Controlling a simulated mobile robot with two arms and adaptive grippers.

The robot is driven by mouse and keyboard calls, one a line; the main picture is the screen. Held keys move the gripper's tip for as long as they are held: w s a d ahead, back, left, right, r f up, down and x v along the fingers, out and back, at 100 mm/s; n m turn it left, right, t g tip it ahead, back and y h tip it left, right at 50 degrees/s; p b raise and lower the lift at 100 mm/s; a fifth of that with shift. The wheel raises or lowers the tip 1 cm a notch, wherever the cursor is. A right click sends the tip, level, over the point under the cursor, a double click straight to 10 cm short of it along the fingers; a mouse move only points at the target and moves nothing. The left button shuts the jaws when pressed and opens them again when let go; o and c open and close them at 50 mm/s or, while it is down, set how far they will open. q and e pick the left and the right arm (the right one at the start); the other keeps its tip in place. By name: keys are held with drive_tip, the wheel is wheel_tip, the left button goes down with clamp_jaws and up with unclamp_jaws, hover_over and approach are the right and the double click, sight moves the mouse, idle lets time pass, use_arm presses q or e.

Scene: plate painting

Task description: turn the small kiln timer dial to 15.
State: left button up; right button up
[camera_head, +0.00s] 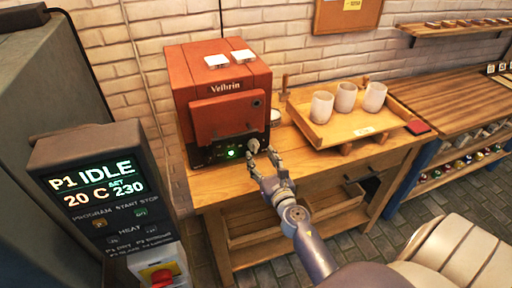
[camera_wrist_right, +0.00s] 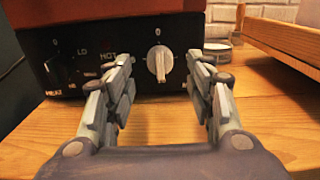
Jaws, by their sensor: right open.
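The small red kiln (camera_head: 226,101), labelled Velbrin, stands on the wooden table. Its black front panel carries a light timer dial (camera_wrist_right: 160,63) at the right, also visible in the head view (camera_head: 253,146). The dial's ridge stands about upright, with a 0 above it. My right gripper (camera_head: 263,155) is open in front of the timer dial. In the right wrist view its fingers (camera_wrist_right: 168,75) are on either side of the dial, apart from it as far as I can tell. My left gripper is not in view.
A wooden tray (camera_head: 328,133) with three pale cups stands right of the kiln. A small round tin (camera_wrist_right: 217,52) is beside the kiln. A control box (camera_head: 98,190) reading IDLE is at the left. The tabletop (camera_wrist_right: 265,100) before the kiln is clear.

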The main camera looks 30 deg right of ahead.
sight(256, 149)
drive_tip(key=x, duration=0.5)
drive_tip(key=c, duration=1.1)
